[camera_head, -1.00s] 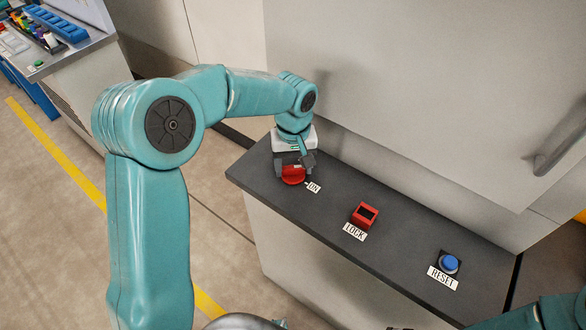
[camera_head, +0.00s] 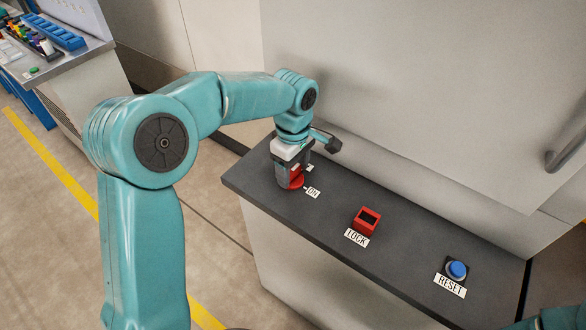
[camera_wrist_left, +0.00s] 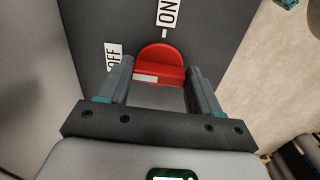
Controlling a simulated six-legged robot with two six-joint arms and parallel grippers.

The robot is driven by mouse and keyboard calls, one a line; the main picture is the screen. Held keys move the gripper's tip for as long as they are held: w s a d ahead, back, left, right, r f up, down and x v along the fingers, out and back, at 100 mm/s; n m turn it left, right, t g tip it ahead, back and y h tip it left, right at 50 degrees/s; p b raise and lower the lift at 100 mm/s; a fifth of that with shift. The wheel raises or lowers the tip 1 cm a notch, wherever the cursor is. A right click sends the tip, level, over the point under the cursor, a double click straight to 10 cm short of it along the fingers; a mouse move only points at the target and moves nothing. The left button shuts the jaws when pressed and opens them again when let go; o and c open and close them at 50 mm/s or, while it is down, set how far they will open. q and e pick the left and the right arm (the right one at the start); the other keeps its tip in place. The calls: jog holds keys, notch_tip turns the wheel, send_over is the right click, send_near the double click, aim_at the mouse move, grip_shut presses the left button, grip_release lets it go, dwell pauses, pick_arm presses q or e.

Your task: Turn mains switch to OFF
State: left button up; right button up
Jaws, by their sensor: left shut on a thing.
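The red mains switch (camera_head: 296,184) is a round knob at the left end of the dark panel top. My left gripper (camera_head: 293,177) points down over it and is shut on it. In the left wrist view the red knob (camera_wrist_left: 163,62) sits between the two fingers (camera_wrist_left: 160,88), with a white mark on its near side. An ON label (camera_wrist_left: 168,14) with a tick lies beyond the knob, and an OFF label (camera_wrist_left: 113,55) lies to its left, partly hidden by a finger. The ON label also shows in the head view (camera_head: 313,192). My right gripper is out of view.
On the same panel top (camera_head: 330,216) are a red LOCK part (camera_head: 367,221) and a blue RESET button (camera_head: 457,270). A pale wall (camera_head: 420,90) rises right behind the panel. A workbench (camera_head: 75,55) with coloured items stands at the far left.

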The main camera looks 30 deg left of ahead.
aim_at(293, 172)
pick_arm(q)
jog(key=shift+w+r+n, duration=0.1)
jog(key=shift+r+n, duration=0.1)
jog(key=shift+n, duration=0.1)
dwell(0.4)
jog(key=o, duration=1.1)
jog(key=shift+c, duration=0.2)
jog(key=shift+f, duration=0.1)
notch_tip(293, 172, up, 16)
jog(key=p, duration=0.1)
jog(key=shift+r+p, duration=0.2)
jog(key=shift+p, duration=0.2)
jog(key=shift+s, duration=0.25)
